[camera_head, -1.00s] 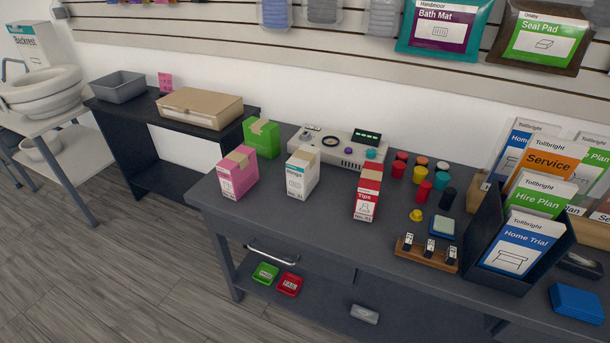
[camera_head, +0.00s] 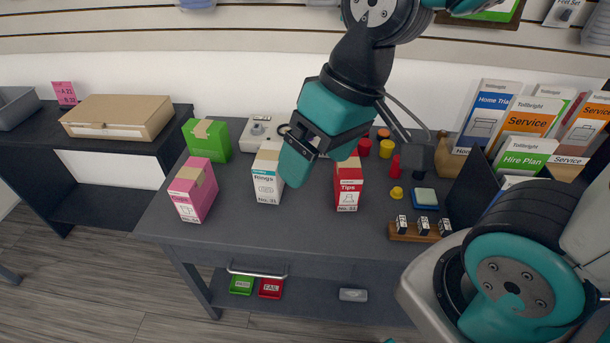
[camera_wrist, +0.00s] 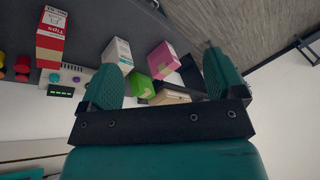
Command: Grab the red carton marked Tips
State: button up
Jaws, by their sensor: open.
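The red carton marked Tips (camera_head: 348,187) stands upright on the grey workbench (camera_head: 290,230), with a tan strip over its top. In the wrist view the red carton (camera_wrist: 50,42) is at the upper left, outside the space between the fingers. My gripper (camera_head: 304,160) hangs above the bench, left of and above the red carton, partly in front of the white Rings carton (camera_head: 268,180). In the wrist view my gripper (camera_wrist: 163,80) has its two teal fingers spread apart with nothing held between them.
A pink carton (camera_head: 194,190) and a green carton (camera_head: 207,140) stand left of the white one. Right of the red carton are coloured cylinders, a yellow knob (camera_head: 396,195) and a wooden block with stamps (camera_head: 420,232). A brochure rack stands further right. The bench front is clear.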

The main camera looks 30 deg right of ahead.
jog(key=w+d+f+m+t+h+b, duration=0.1)
jog(key=w+d+f+m+h, duration=0.1)
jog(key=w+d+f+m, duration=0.3)
jog(key=m+t+h+b, duration=0.2)
jog(key=m+h, duration=0.1)
jog(key=m, duration=0.1)
send_near(349, 163)
jog(key=shift+m+h, duration=0.3)
jog(key=x, duration=0.6)
jog(key=shift+f, duration=0.25)
jog(key=shift+x, duration=3.05)
jog(key=shift+a+f, duration=0.1)
jog(key=shift+a, duration=0.1)
jog(key=c, duration=1.1)
